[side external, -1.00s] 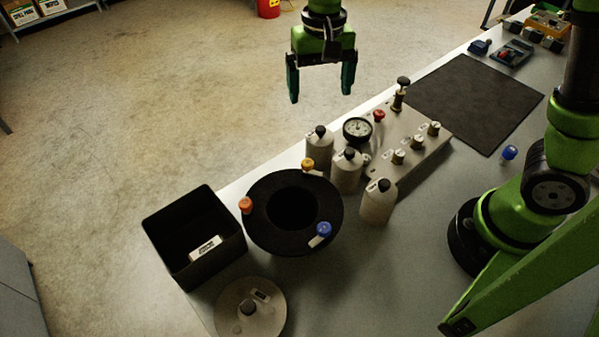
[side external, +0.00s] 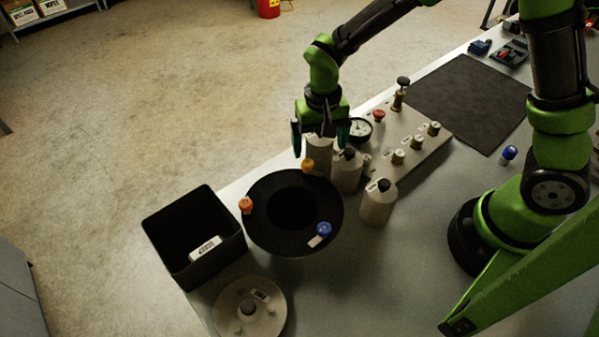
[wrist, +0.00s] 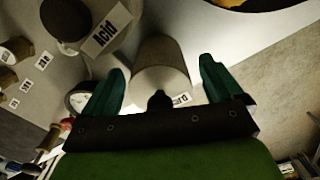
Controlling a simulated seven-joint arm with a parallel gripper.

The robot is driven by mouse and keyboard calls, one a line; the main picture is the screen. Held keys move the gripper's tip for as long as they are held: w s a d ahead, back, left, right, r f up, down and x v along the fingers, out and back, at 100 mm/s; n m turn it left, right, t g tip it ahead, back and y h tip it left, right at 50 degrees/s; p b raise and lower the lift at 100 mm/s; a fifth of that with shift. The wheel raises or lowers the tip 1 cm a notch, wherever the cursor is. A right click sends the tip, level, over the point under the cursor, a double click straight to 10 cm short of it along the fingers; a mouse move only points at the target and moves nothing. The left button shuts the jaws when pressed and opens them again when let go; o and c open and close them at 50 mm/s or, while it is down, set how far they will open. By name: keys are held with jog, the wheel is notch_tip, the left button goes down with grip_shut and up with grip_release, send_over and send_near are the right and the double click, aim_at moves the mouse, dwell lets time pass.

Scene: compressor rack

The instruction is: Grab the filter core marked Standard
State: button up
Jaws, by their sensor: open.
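Several grey canisters with black knobs, seemingly the filter cores, stand between the black ring and the gauge panel. My gripper (side external: 320,143) is low over the back-left canister (side external: 317,157), one finger on either side of it. In the wrist view, my open gripper (wrist: 161,75) has this canister (wrist: 162,58) between its fingers, with visible gaps. Its label (wrist: 181,99) is mostly hidden, so I cannot read whether it says Standard. A neighbouring canister (wrist: 68,22) bears the label "Acid". The middle canister (side external: 347,172) and front canister (side external: 378,203) have labels too small to read.
The panel (side external: 415,150) with a gauge (side external: 360,130) and knobs stands close on the right. A black ring housing (side external: 262,225) with coloured knobs is in front. A black bin (side external: 165,222) and round lid (side external: 265,320) lie left. A dark mat (side external: 470,100) is clear.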

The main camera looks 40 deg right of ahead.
jog(key=shift+c, duration=0.3)
jog(key=c, duration=1.2)
jog(key=shift+c, duration=0.4)
